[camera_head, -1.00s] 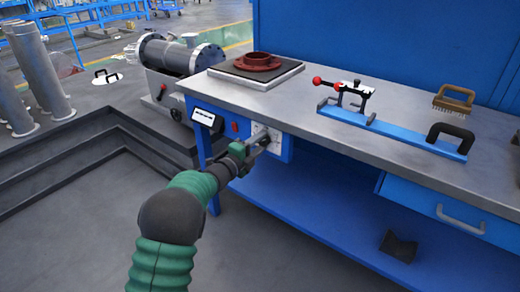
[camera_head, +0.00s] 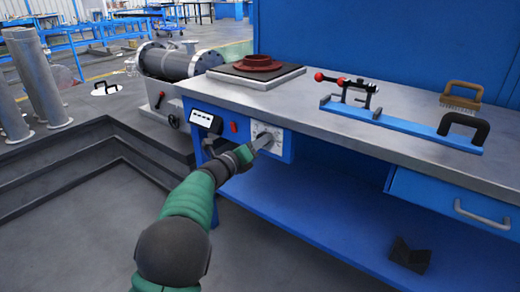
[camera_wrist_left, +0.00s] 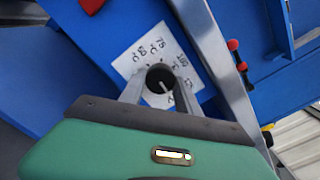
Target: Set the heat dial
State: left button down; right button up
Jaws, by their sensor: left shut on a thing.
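The heat dial (camera_wrist_left: 160,76) is a dark round knob with a pale pointer line, on a white scale plate (camera_wrist_left: 147,48) printed with temperatures such as 75 °C. In the head view the plate (camera_head: 277,134) is on the blue front panel under the bench top, and the fingers largely hide the knob. My left gripper (camera_head: 262,141) is at the panel, its fingers shut on the knob from both sides. The wrist view also shows the gripper (camera_wrist_left: 159,88) around the knob. Which mark the pointer meets is not clear. My right gripper is not in view.
A red flanged part (camera_head: 260,63) rests on a dark plate (camera_head: 240,73) above. A blue clamp rail (camera_head: 400,125) and a brush (camera_head: 460,97) lie farther right on the bench.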

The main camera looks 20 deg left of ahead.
pick_arm(q)
jog(key=shift+f+m+b, duration=0.35)
jog(key=shift+f+m, duration=0.1)
jog(key=shift+m, duration=0.05)
jog(key=c, duration=0.9)
grip_release()
jog(key=shift+r, duration=0.25)
jog(key=shift+s+r, duration=0.1)
